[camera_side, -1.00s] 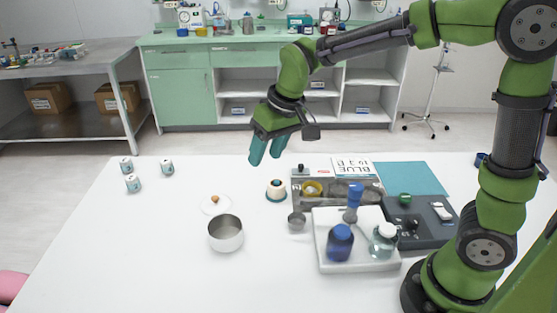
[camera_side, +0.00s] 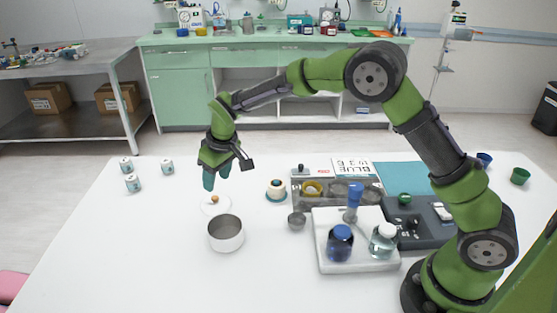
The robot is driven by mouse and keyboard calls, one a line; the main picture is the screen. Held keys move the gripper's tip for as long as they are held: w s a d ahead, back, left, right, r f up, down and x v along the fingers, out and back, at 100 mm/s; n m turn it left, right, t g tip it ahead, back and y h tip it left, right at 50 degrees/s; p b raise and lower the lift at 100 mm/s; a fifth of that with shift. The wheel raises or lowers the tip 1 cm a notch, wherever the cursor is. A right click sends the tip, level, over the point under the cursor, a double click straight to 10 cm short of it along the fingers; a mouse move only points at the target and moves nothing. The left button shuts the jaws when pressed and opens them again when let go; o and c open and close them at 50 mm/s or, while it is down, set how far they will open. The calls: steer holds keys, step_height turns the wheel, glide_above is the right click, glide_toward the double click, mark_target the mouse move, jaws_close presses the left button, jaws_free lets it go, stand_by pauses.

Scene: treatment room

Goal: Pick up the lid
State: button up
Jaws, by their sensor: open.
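The lid (camera_side: 216,208) is a white disc with a small brown knob. It lies flat on the white table, just behind a metal pot (camera_side: 226,234) that stands open. My gripper (camera_side: 216,181) has teal fingers pointing down. It is open and empty, above the table and slightly behind the lid in the picture. The fingertips are apart from the knob. The exact height above the lid is hard to tell from this view.
A small cream jar (camera_side: 276,190) and a little metal cup (camera_side: 297,221) stand right of the lid. A white tray (camera_side: 330,266) with bottles and a grey organiser (camera_side: 300,196) lie farther right. Several small white cans (camera_side: 133,183) stand at the left. The front left table is clear.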

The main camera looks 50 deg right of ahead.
mark_target(215, 197)
steer(key=shift+x, duration=3.55)
steer(key=shift+s, duration=0.1)
jaws_close()
